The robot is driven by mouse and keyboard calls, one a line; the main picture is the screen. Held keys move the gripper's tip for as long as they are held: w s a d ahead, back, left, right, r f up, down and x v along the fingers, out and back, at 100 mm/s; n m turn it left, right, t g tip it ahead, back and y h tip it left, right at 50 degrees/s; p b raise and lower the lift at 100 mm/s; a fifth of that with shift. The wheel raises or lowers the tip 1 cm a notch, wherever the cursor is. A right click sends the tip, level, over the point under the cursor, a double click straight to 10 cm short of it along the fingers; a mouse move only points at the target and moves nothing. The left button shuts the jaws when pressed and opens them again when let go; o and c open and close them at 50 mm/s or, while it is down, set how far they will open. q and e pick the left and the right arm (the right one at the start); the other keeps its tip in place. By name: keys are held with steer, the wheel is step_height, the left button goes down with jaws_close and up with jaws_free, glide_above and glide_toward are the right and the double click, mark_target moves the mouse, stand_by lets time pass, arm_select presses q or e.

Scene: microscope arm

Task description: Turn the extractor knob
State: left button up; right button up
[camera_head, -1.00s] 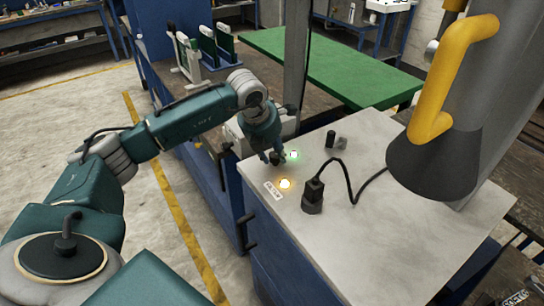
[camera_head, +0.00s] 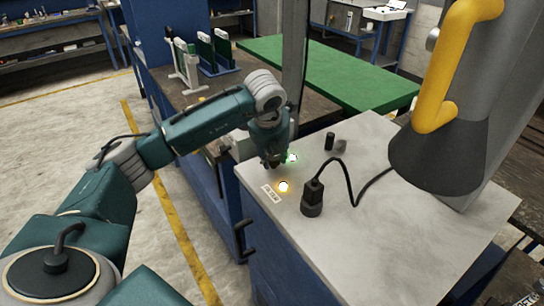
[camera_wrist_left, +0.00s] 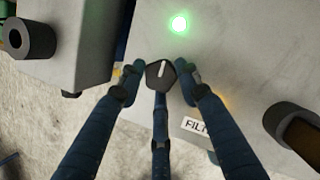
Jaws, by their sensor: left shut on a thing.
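The extractor knob (camera_wrist_left: 160,74) is a small dark knob with a white pointer line, on the edge of the pale bench top. In the left wrist view the fingers of my left gripper (camera_wrist_left: 158,84) are closed around it from both sides, with a third finger below. In the head view my left gripper (camera_head: 274,158) reaches down to the bench top's left corner and hides the knob. A green light (camera_head: 291,157) glows beside the gripper, and it also shows in the left wrist view (camera_wrist_left: 179,24). My right gripper is not in view.
A yellow light (camera_head: 283,187) and a white label (camera_head: 271,193) are near the bench edge. A black plug with a cable (camera_head: 312,196) stands to the right. The grey extractor hood (camera_head: 440,160) with a yellow handle (camera_head: 440,80) hangs over the bench's right side.

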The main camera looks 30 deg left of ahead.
arm_select(q)
steer(key=shift+w+a+r, duration=0.1)
steer(key=shift+w+r, duration=0.3)
steer(key=shift+r, duration=0.15)
steer(key=o, duration=1.1)
steer(key=shift+w+f, duration=0.1)
steer(key=shift+f, duration=0.2)
steer(key=v, duration=1.2)
steer(key=shift+s, duration=0.2)
steer(key=shift+f, duration=0.1)
